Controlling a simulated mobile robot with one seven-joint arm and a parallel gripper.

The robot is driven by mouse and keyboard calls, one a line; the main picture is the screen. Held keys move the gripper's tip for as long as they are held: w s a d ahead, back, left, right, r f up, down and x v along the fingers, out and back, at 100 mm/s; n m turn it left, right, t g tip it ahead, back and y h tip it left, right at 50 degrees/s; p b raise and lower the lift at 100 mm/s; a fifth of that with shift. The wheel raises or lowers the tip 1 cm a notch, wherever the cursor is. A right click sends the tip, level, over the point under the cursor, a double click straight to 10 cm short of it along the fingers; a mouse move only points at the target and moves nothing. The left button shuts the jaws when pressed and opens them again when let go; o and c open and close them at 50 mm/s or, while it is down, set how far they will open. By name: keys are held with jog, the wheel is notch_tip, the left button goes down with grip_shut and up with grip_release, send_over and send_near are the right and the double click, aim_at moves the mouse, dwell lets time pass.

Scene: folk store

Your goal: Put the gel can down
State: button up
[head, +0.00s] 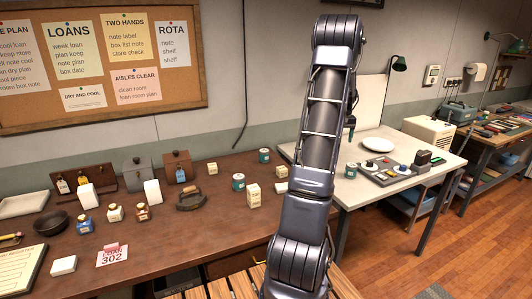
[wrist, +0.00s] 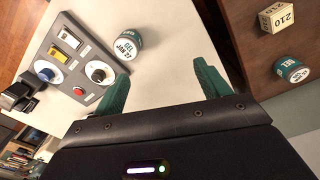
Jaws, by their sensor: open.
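A gel can (wrist: 127,45), white and teal with a GEL label, stands on the white table (wrist: 163,28) beside the control panel. My gripper (wrist: 162,82) is open, its two green fingers apart with nothing between them. The can is beyond the left fingertip and apart from it. Another gel can (wrist: 291,70) stands on the brown table, right in the wrist view.
The panel (wrist: 78,68) with knobs and buttons takes up the left of the wrist view. A box marked 210 (wrist: 278,18) stands on the brown table. A white plate (head: 378,145) lies on the white table. Bare white tabletop surrounds the can on its right.

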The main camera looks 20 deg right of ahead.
jog(key=s+a+r+n+t, duration=0.1)
jog(key=a+r, duration=0.4)
jog(key=a, duration=0.5)
jog(key=s+a+r, duration=0.1)
jog(key=a+r, duration=0.4)
jog(key=a, duration=0.6)
jog(key=s+a+r+n+t, duration=0.1)
jog(key=a+r, duration=0.4)
jog(key=a, duration=0.5)
jog(key=s+a+f+n+t, duration=0.1)
jog(key=s+a+n+t, duration=0.1)
jog(key=s+a, duration=1.8)
jog(key=shift+s+a+f+n, duration=0.25)
jog(key=shift+s+a+n, duration=0.15)
jog(key=shift+a, duration=0.2)
jog(key=shift+o, duration=0.5)
